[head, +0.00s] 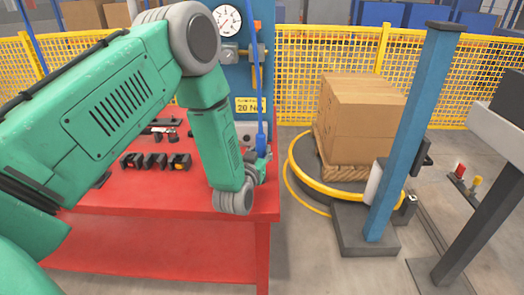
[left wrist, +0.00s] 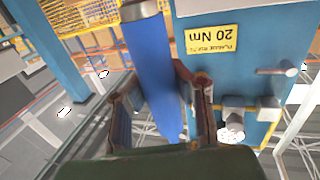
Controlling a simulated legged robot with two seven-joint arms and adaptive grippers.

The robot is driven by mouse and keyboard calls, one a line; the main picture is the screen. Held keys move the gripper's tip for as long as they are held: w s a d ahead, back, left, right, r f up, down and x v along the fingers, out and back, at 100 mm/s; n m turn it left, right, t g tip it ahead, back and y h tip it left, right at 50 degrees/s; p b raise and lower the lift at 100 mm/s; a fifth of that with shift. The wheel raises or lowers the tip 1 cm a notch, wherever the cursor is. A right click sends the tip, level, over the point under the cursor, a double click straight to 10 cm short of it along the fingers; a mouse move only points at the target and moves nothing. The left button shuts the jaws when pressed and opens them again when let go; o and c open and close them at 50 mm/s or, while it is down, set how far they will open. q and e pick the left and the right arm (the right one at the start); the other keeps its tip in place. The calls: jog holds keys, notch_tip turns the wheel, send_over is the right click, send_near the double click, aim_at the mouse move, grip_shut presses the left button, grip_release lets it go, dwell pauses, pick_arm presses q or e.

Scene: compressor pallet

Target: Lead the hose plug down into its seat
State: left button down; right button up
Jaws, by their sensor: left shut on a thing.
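The hose plug with its blue hose (head: 261,138) hangs in front of the blue panel, above the right end of the red bench. In the left wrist view, which is upside down, its blue body (left wrist: 153,75) passes between my fingers, with a grey collar (left wrist: 139,10) at the top edge. My left gripper (head: 261,165) is shut around it; the fingers also show in the left wrist view (left wrist: 162,105). My wrist partly hides the gripper in the head view. I cannot make out the seat. My right gripper is not in view.
The blue panel (head: 258,75) carries a gauge (head: 227,20), fittings and a yellow "20 Nm" label (head: 250,104). Several black parts (head: 155,161) lie on the red bench (head: 150,192). Right of it stand boxes (head: 360,115) on a pallet and a blue post (head: 408,130).

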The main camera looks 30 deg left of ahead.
pick_arm(q)
jog(key=shift+f, duration=0.2)
jog(key=c, duration=1.4)
grip_release()
jog(key=shift+s, duration=0.1)
jog(key=v, duration=1.1)
jog(key=shift+s+d, duration=0.1)
jog(key=shift+s, duration=0.25)
